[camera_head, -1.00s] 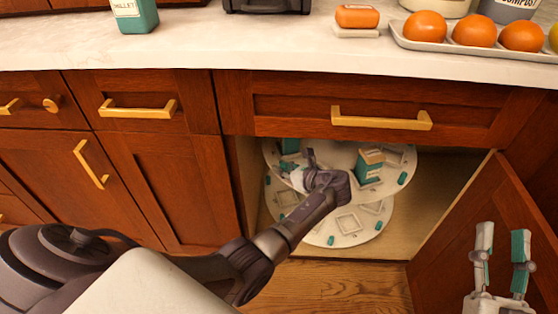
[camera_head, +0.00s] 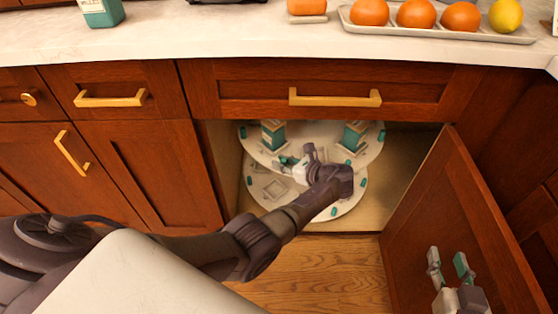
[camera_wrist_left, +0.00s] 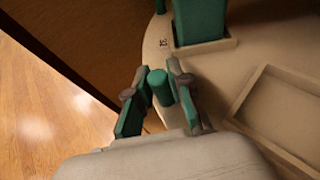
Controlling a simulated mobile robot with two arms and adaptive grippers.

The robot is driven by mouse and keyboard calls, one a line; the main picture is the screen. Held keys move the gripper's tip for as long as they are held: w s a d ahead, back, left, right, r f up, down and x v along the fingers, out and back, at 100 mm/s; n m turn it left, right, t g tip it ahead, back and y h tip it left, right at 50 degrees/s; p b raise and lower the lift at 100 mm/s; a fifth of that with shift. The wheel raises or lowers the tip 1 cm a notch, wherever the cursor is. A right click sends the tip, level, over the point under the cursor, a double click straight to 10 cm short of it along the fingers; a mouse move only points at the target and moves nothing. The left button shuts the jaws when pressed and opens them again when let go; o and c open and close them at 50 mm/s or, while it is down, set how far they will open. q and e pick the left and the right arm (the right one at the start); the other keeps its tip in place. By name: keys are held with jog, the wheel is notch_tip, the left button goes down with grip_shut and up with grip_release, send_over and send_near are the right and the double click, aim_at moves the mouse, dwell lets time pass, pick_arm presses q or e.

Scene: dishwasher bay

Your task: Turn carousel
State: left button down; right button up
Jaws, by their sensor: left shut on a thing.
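The white two-tier carousel stands inside the open lower cabinet; the head view shows its upper tier (camera_head: 310,133) and lower tier (camera_head: 270,188). Teal-and-white boxes stand on the upper tier, one at the left (camera_head: 273,135) and one at the right (camera_head: 354,136). My left gripper (camera_head: 290,165) reaches in at the front of the upper tier. In the left wrist view, its fingers (camera_wrist_left: 155,88) are shut on a short green peg (camera_wrist_left: 161,87) at the carousel's rim. My right gripper (camera_head: 450,266) is open and empty, in front of the cabinet door.
The cabinet door (camera_head: 450,210) is swung open at the right. Above the opening are a drawer with a brass handle (camera_head: 335,97) and the pale counter (camera_head: 230,40). A tray (camera_head: 440,33) of fruit stands on the counter. The floor (camera_head: 320,270) in front is clear.

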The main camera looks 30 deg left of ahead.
pick_arm(q)
jog(key=shift+d+f, duration=0.1)
jog(key=shift+d, duration=0.25)
jog(key=c, duration=1)
grip_release()
jog(key=shift+c, duration=0.2)
jog(key=v, duration=0.7)
jog(key=shift+d, duration=0.25)
jog(key=shift+s, duration=0.1)
